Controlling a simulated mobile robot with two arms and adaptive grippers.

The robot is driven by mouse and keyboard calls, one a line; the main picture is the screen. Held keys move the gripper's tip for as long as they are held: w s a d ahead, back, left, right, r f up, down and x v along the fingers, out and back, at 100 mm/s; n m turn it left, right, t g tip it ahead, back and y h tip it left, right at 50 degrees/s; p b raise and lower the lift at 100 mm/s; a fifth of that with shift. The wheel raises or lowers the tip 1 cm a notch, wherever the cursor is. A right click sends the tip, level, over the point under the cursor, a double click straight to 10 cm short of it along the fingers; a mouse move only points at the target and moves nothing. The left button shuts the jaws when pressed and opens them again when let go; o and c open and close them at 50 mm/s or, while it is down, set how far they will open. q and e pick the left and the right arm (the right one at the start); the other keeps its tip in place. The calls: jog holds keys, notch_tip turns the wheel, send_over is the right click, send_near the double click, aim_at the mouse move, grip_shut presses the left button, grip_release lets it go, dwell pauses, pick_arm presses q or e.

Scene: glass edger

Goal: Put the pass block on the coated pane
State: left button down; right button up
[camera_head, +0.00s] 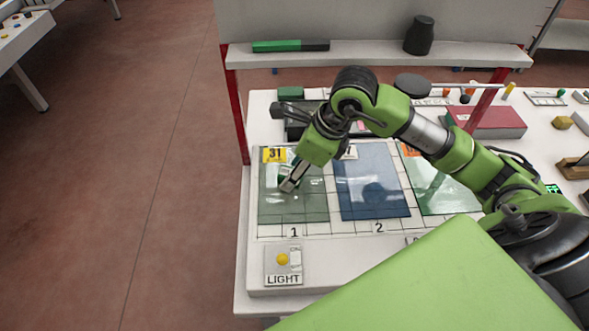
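Glass panes lie on a gridded white bed. A grey-green pane (298,208) is at place 1, a blue pane (372,190) at place 2, and a pale green pane (445,196) to their right. I cannot tell for sure which is coated. My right arm comes in from the right, and its gripper (288,182) points down over the grey-green pane, near the yellow tag "31" (274,155). A small whitish and green patch shows at the fingers; I cannot tell if it is held. A green block (290,92) lies behind the panes; I cannot tell if it is the pass block.
A shelf (370,57) on red posts stands behind, with a green and black bar (290,46) and a dark bottle (419,36). A LIGHT switch box (283,265) is in front. A red box (490,122) and small coloured pieces stand at right.

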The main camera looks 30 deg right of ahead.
jog(key=shift+a+r, duration=0.1)
jog(key=shift+r, duration=0.05)
jog(key=shift+r+p, duration=0.25)
jog(key=shift+p, duration=0.1)
jog(key=b+v, duration=0.1)
jog(key=v, duration=1)
jog(key=shift+s+d+r, duration=0.2)
jog(key=shift+d+r, duration=0.05)
jog(key=shift+r, duration=0.05)
